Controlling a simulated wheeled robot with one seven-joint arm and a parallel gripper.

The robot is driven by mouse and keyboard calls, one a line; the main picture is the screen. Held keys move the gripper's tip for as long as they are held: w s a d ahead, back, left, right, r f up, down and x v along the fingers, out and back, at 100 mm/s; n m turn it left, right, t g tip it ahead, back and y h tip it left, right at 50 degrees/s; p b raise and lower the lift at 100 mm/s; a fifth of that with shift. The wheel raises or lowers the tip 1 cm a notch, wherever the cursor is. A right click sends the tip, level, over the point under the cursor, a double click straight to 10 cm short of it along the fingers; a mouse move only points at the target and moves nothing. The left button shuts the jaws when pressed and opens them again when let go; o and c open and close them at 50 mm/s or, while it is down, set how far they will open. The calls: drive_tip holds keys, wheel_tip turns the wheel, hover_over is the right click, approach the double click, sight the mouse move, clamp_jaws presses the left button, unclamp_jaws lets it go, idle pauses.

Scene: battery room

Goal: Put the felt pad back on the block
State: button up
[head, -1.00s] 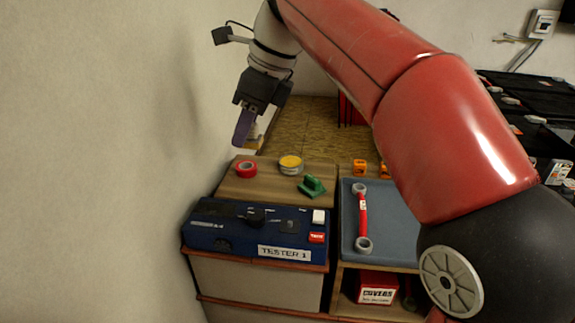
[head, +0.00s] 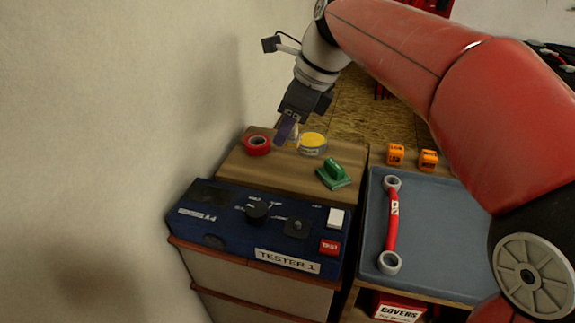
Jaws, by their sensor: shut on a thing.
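My gripper (head: 291,122) hangs over the back left of the wooden board and is shut on a flat purple piece, which looks like the felt pad (head: 285,131). The pad points downward, and from this view I cannot tell whether it touches anything below. A small pale shape shows just behind it, too small to make out. A green block with a raised grip (head: 333,173) sits on the board, to the right of and nearer than my gripper. The underside of the green block is hidden.
A red tape roll (head: 257,145) and a yellow-topped round tin (head: 313,143) stand close to my gripper. The blue tester (head: 225,215) is in front. A blue tray (head: 430,225) with a red double-ended link (head: 392,225) and orange pieces (head: 395,154) lie right. A wall is left.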

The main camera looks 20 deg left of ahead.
sight(280, 172)
wheel_tip(280, 172, down, 8)
drive_tip(key=shift+r+b, duration=0.2)
drive_tip(key=shift+b, duration=0.45)
drive_tip(key=shift+f, duration=0.1)
drive_tip(key=o, duration=0.9)
drive_tip(key=p+v, duration=0.2)
drive_tip(key=v, duration=1)
